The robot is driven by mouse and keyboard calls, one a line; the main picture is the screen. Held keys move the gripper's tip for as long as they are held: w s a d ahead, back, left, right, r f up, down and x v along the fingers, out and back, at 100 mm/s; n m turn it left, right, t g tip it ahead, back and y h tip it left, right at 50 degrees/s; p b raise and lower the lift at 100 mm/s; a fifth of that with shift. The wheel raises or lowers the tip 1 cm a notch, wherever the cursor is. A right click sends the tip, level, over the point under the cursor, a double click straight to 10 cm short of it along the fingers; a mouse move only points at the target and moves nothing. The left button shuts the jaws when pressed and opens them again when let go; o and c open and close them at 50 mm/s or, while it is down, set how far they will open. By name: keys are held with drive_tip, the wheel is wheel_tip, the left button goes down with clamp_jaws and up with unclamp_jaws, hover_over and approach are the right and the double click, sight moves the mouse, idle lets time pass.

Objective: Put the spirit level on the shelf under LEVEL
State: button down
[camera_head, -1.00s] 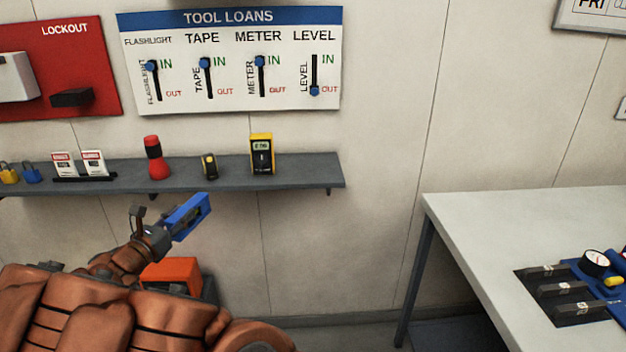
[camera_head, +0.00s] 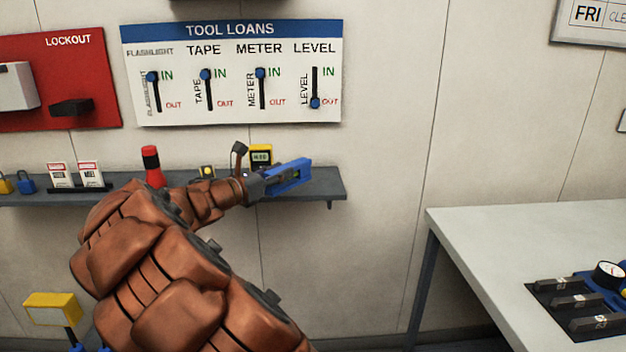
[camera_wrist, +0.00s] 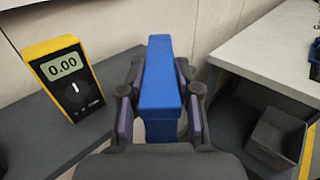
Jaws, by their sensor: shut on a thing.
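The blue spirit level (camera_head: 291,174) is held in my gripper (camera_head: 270,182), which is shut on it. In the head view it appears in front of the shelf's right part, below the LEVEL column of the board. In the wrist view the level (camera_wrist: 160,88) stands between both fingers (camera_wrist: 158,108). The grey shelf (camera_head: 334,184) shows bare to the right of the level. I cannot tell whether the level touches the shelf. The LEVEL label (camera_head: 314,48) is on the tool loans board (camera_head: 230,113), and the blue LEVEL slider knob (camera_head: 315,103) is at OUT.
The yellow meter (camera_head: 261,152) stands on the shelf just left of the level, also clear in the wrist view (camera_wrist: 66,78). A red flashlight (camera_head: 152,168) and a partly hidden tape (camera_head: 206,171) stand further left. A white table (camera_head: 530,225) is at right.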

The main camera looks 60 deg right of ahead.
drive_tip(key=d, duration=0.4)
drive_tip(key=d+f, duration=0.1)
drive_tip(key=d, duration=0.8)
drive_tip(key=shift+w+d+f+p, duration=0.15)
drive_tip(key=shift+w+d+p, duration=0.15)
drive_tip(key=shift+d+p, duration=0.1)
drive_tip(key=shift+f, duration=1.75)
drive_tip(key=shift+f, duration=0.15)
drive_tip(key=c, duration=0.8)
unclamp_jaws()
drive_tip(key=shift+a, duration=0.15)
drive_tip(key=a, duration=0.4)
drive_tip(key=w+a, duration=0.1)
drive_tip(key=a, duration=0.6)
drive_tip(key=shift+w+a+b, duration=0.2)
drive_tip(key=shift+a+b, duration=0.1)
drive_tip(key=shift+b, duration=0.05)
